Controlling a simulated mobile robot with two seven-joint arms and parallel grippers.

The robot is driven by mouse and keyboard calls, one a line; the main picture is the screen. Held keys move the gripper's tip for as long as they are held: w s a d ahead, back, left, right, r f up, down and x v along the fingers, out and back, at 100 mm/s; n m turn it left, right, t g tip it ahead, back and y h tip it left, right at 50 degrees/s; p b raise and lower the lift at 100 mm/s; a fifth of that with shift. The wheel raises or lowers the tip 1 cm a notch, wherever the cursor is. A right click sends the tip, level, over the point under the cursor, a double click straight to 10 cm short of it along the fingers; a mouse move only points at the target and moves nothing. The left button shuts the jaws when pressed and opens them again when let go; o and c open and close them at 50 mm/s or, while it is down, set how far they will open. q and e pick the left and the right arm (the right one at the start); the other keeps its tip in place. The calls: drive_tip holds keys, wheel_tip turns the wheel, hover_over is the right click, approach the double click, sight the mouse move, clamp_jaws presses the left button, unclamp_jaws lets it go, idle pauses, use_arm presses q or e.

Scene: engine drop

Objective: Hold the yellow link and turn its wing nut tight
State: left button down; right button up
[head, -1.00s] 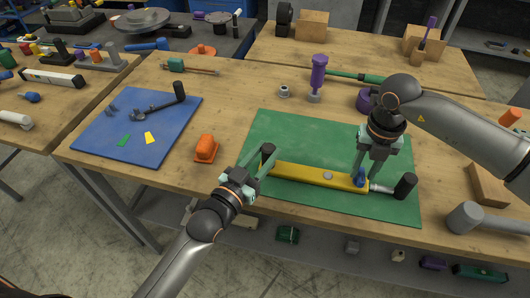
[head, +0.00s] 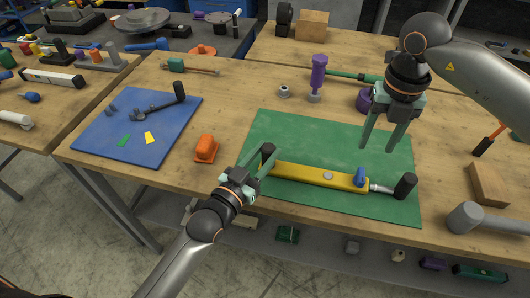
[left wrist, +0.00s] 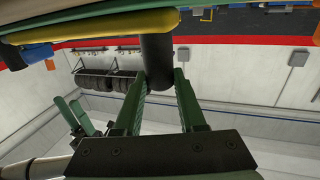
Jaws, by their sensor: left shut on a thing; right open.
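The yellow link (head: 310,176) lies on the green mat (head: 290,130), with a black end piece (head: 268,151) at its left. Its blue wing nut (head: 360,177) stands upright near the right end, beside a silver rod with a black knob (head: 405,186). My left gripper (head: 262,165) is shut on the black end piece. In the left wrist view, its green fingers (left wrist: 160,85) stand on either side of that dark cylinder (left wrist: 156,60), and the yellow link (left wrist: 110,28) runs along the top left. My right gripper (head: 379,145) is open and empty above the mat, up and right of the wing nut.
A blue mat (head: 95,140) with a dark tool and small pieces lies at the left. An orange block (head: 206,148) sits between the mats. A purple-handled tool (head: 318,75) stands behind the green mat. A mallet (head: 470,217) and wooden block (head: 489,184) lie at the right.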

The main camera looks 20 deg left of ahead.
use_arm(q)
drive_tip(key=shift+c, duration=2)
unclamp_jaws()
use_arm(e)
wheel_tip(320, 180, up, 2)
drive_tip(key=shift+r, duration=0.1)
